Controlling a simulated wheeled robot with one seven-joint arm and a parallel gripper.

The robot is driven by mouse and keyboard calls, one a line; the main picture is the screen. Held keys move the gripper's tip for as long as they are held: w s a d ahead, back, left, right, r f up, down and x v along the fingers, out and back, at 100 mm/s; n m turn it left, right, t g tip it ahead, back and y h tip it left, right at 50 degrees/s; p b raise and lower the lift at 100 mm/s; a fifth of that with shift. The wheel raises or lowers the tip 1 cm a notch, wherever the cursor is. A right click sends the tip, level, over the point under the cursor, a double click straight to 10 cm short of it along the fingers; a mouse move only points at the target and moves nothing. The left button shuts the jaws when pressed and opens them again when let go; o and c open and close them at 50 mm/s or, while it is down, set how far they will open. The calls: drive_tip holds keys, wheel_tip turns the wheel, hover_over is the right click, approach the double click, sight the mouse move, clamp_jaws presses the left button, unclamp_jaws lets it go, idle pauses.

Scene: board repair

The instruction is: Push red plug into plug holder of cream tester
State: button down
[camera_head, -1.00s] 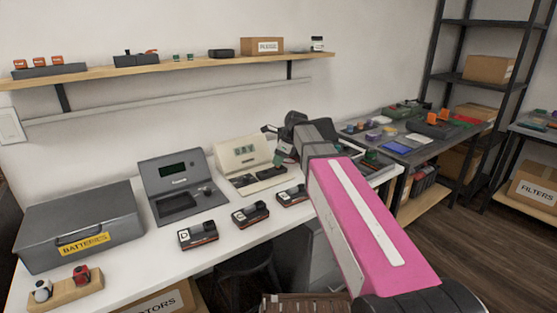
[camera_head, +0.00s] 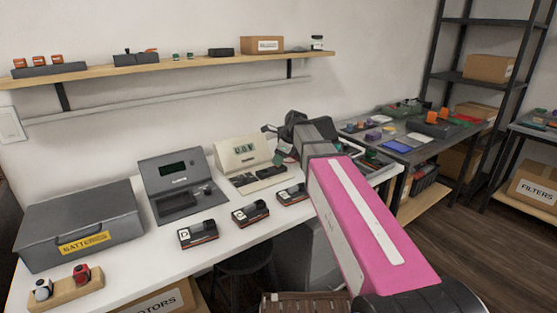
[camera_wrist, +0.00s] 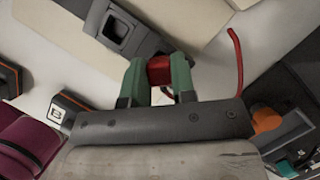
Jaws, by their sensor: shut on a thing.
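The red plug (camera_wrist: 159,70) is held between the green fingertips of my gripper (camera_wrist: 159,76) in the wrist view. The gripper is shut on it. A red cable (camera_wrist: 240,60) curves up to the right of it. The plug holder (camera_wrist: 119,30), a dark grey block with a square opening, lies up and left of the plug, apart from it in the picture. The cream tester (camera_head: 243,152) stands on the white bench in the head view; its pale body (camera_wrist: 185,18) fills the top of the wrist view. In the head view my gripper (camera_head: 281,159) is at the tester's right; the plug cannot be made out there.
A grey tester (camera_head: 178,172) stands left of the cream one. Three small dark devices, one of them at the left (camera_head: 197,234), line the bench front. A grey battery case (camera_head: 80,222) and a wooden block (camera_head: 66,290) with red and white pieces sit further left.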

drive_tip(key=shift+f, duration=0.45)
idle(0.5)
drive_tip(key=c, duration=0.6)
unclamp_jaws()
drive_tip(key=shift+r, duration=1.6)
drive_tip(key=shift+r, duration=2.9)
